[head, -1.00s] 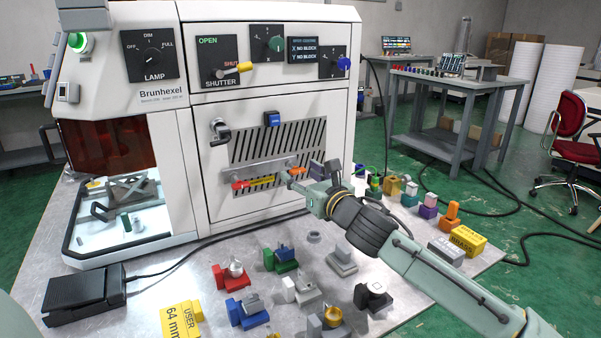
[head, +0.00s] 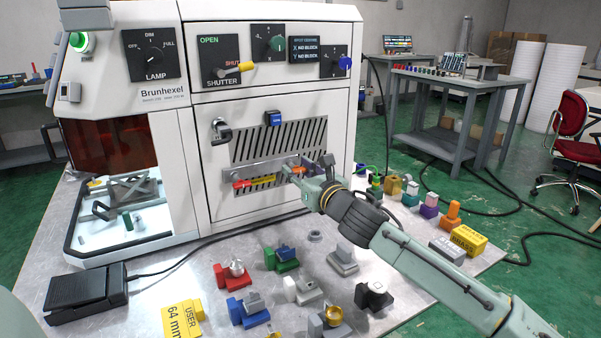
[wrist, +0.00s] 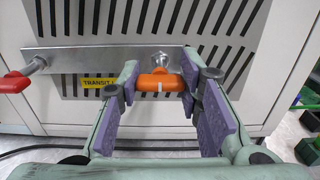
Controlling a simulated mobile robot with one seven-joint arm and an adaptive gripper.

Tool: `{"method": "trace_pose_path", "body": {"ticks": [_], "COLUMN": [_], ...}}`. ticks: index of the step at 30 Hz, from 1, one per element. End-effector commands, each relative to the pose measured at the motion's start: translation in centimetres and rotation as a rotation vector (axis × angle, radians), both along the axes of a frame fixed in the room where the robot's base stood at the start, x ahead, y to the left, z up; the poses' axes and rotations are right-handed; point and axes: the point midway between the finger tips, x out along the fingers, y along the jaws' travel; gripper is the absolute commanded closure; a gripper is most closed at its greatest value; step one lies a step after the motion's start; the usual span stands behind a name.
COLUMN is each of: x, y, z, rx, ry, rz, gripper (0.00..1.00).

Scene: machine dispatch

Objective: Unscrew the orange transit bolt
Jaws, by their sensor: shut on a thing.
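The orange transit bolt (wrist: 160,82) has a flat orange grip on a metal shank in the metal bar (wrist: 90,58) across the machine's vent panel. It also shows in the head view (head: 298,170) at the bar's right end. My gripper (wrist: 160,78) is shut on the orange grip, with one fingertip at each side; in the head view my gripper (head: 308,181) reaches the bar from the right. A red-handled bolt (wrist: 14,82) sits at the bar's left end. A yellow "TRANSIT" label (wrist: 98,81) is between the two bolts. The bolt's threads are hidden.
The white Brunhexel machine (head: 210,125) stands behind the bar. A padlock-like latch (head: 220,131) and blue button (head: 273,119) are above it. Several coloured blocks and fixtures, such as a red one (head: 232,277), cover the table's front. A black pedal (head: 87,290) is at left.

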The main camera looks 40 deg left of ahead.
Motion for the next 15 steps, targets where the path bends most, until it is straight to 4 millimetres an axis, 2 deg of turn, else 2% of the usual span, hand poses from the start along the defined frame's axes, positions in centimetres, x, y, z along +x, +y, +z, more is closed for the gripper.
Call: {"method": "trace_pose_path", "body": {"ticks": [7,15], "x": [0.0,0.01], "y": [0.0,-0.01], "z": [0.01,-0.04], "rx": [0.0,-0.014], "ry": [0.0,-0.032], "rz": [0.0,0.0], "gripper": [0.9,0.9]}}
